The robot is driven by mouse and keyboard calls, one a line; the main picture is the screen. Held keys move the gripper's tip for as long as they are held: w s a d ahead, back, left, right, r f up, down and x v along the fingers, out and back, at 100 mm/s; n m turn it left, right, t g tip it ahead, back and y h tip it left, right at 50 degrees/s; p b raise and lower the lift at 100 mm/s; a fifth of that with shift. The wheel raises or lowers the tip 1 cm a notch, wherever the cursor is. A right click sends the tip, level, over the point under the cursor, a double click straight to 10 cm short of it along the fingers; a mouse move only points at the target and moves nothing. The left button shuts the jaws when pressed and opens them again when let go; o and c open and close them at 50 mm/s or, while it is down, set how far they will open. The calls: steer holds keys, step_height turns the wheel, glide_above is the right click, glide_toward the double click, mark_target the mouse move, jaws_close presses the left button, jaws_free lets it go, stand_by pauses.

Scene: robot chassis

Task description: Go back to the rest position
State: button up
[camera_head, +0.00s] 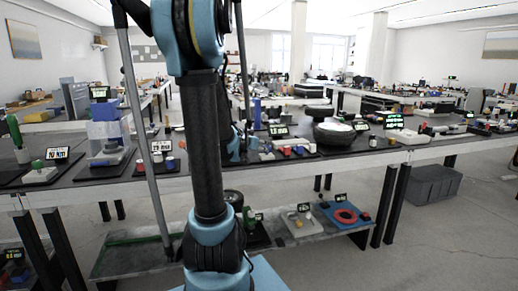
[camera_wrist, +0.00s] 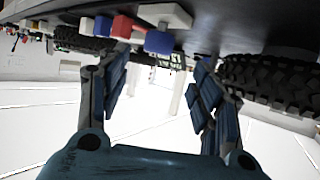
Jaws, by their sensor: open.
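My gripper (camera_wrist: 160,88) shows in the wrist view with its two blue-grey fingers spread apart and nothing between them. The wrist view looks upside down, with the dark table top along its upper edge. Beyond the fingertips are a blue block (camera_wrist: 159,42), a red block (camera_wrist: 122,27) and a white block (camera_wrist: 165,15). A black knobbly tyre (camera_wrist: 268,82) is beside the right finger. In the head view my arm stands upright across the middle, and I cannot clearly make out the gripper there.
A long dark table (camera_head: 300,165) runs across the head view, carrying several small parts and displays. A round black-rimmed bowl-like object (camera_head: 335,133) stands right of my arm. A low shelf (camera_head: 130,255) holds a red ring (camera_head: 345,216). A grey crate (camera_head: 432,186) stands on open floor at right.

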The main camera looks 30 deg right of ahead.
steer(key=shift+s+a+r, duration=0.15)
steer(key=shift+s+a, duration=0.1)
steer(key=shift+a, duration=0.05)
stand_by(0.5)
